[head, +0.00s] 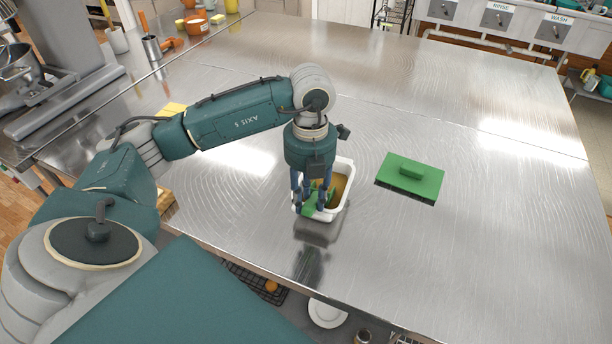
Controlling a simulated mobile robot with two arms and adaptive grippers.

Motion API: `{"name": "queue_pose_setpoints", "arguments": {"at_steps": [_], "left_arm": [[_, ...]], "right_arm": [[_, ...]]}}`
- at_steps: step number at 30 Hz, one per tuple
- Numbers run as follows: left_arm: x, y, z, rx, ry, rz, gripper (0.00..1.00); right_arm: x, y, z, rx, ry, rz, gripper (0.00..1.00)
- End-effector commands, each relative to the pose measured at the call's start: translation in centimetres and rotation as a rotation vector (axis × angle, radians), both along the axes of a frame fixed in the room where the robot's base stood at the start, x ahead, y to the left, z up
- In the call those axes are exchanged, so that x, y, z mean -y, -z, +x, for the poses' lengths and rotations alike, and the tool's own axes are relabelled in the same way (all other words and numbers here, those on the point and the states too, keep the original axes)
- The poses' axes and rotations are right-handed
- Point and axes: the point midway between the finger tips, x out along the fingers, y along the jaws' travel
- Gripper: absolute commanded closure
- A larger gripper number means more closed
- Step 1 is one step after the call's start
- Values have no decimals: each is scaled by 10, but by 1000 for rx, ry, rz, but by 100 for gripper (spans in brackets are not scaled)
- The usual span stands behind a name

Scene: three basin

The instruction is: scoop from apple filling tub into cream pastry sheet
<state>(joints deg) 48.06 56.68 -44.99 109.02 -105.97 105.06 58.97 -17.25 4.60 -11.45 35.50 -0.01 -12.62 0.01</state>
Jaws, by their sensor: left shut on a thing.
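A white tub (348,172) stands on the steel table, with brownish-yellow filling (341,188) inside. My left gripper (316,202) points down over the tub's near left part. It is shut on a green tool (309,209), probably a scoop, whose lower part is at or inside the tub. The fingers hide much of the tool, so I cannot tell whether it touches the filling or carries any. I cannot make out a cream pastry sheet in this view. My right gripper is not in view.
A green block with a raised grip and dark underside (410,178) lies right of the tub. The steel table (480,220) is clear around it and toward the back. Orange containers (197,25) and a metal cup (152,47) stand at the far left.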

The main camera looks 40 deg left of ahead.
Motion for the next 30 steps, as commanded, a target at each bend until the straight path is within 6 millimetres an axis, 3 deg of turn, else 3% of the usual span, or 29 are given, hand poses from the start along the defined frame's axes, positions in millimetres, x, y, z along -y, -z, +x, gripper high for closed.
{"name": "queue_pose_setpoints", "arguments": {"at_steps": [15,30], "left_arm": [[-15,3,45,2,-2,3,98],[-11,5,33,254,1,80,98]], "right_arm": [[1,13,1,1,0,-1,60],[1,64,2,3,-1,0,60]]}}
